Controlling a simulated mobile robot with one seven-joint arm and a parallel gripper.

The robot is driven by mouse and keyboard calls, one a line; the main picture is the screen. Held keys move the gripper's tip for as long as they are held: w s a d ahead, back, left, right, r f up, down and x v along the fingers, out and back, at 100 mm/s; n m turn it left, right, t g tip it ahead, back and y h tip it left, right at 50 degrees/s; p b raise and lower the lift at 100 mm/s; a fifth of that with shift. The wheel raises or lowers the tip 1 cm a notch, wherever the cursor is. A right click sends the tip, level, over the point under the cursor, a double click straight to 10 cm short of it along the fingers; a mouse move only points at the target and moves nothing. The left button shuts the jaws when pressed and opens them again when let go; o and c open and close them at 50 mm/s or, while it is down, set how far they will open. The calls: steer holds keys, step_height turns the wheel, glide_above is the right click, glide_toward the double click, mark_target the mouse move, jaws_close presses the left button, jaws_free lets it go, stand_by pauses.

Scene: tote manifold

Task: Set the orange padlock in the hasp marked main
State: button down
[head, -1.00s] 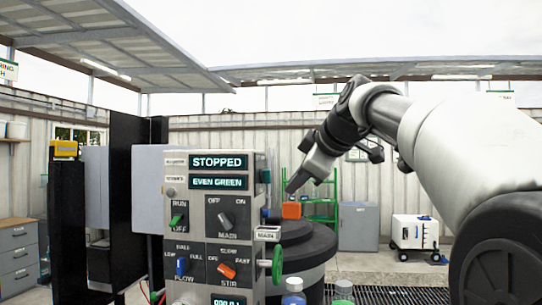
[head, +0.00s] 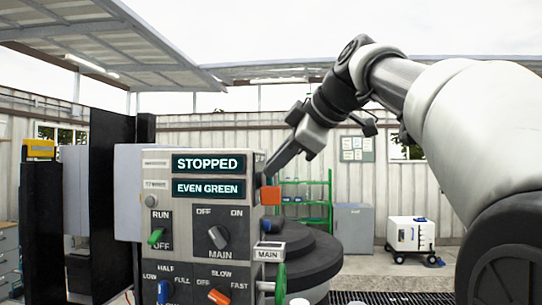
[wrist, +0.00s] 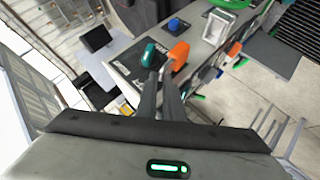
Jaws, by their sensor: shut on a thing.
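The orange padlock (head: 270,195) hangs from the tips of my gripper (head: 266,180), beside the right edge of the control panel (head: 200,212). In the wrist view the padlock (wrist: 179,54) is at the ends of the long dark fingers (wrist: 171,76), which are shut on it. A pale block labelled MAIN (head: 268,254) juts from the panel's right side, below the padlock. The hasp itself is too small to make out. Whether the padlock touches the panel is unclear.
A blue piece (head: 265,226) on the panel's side sits between padlock and MAIN label. A teal piece (wrist: 149,53) is close beside the padlock in the wrist view. A green handwheel (head: 281,284) is below. A dark round drum (head: 310,255) stands behind.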

mark_target(277, 205)
step_height(277, 205, down, 9)
steer(key=b, duration=0.6)
steer(key=shift+r+b, duration=0.2)
steer(key=shift+b, duration=0.15)
steer(key=shift+s+d+f+b, duration=0.1)
steer(key=shift+s+f+b, duration=0.15)
steer(key=shift+f+b, duration=0.7)
steer(key=shift+f, duration=0.15)
steer(key=c, duration=1.8)
jaws_free()
steer(key=shift+w, duration=0.4)
steer(key=shift+s, duration=0.1)
